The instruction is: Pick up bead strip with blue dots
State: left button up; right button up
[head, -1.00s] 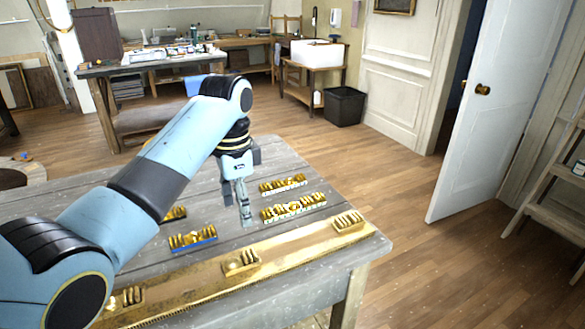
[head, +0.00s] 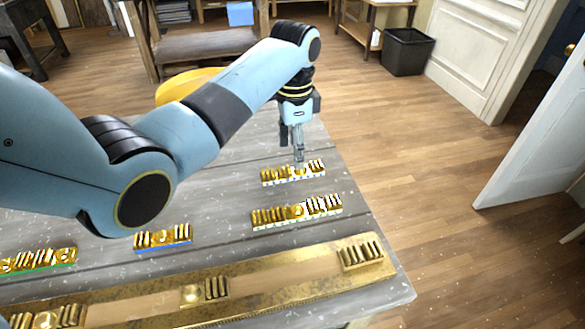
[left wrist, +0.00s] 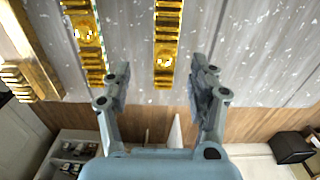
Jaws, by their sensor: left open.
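A short gold bead strip (head: 293,173) with a pale, dotted edge lies on the grey table, nearest my left gripper. Its dots are too small for me to be sure of their colour. A longer gold strip (head: 297,212), also pale-edged, lies in front of it. My left gripper (head: 299,160) points down at the short strip. In the left wrist view my left gripper (left wrist: 160,75) is open, with the short strip (left wrist: 167,45) showing between its fingers and the longer strip (left wrist: 87,42) to the left. No grip on the strip shows. My right gripper is out of view.
A blue-edged strip (head: 163,238) and a green-edged strip (head: 38,260) lie to the left on the table. A long gilt rail (head: 270,280) with raised ornaments runs along the front. The table's right side has bare room.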

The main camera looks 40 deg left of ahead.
aim_at(292, 172)
pick_arm(q)
jog(key=shift+w+d+f, duration=0.2)
jog(key=shift+w+f, duration=0.35)
jog(key=shift+f, duration=0.35)
jog(key=f, duration=0.3)
jog(key=shift+s+a+f, duration=0.25)
jog(key=shift+a+f, duration=0.05)
jog(key=shift+a, duration=0.1)
jog(key=shift+f, duration=0.25)
jog(key=shift+w, duration=0.15)
jog(key=shift+c, duration=0.6)
jog(key=c, duration=1.1)
grip_shut()
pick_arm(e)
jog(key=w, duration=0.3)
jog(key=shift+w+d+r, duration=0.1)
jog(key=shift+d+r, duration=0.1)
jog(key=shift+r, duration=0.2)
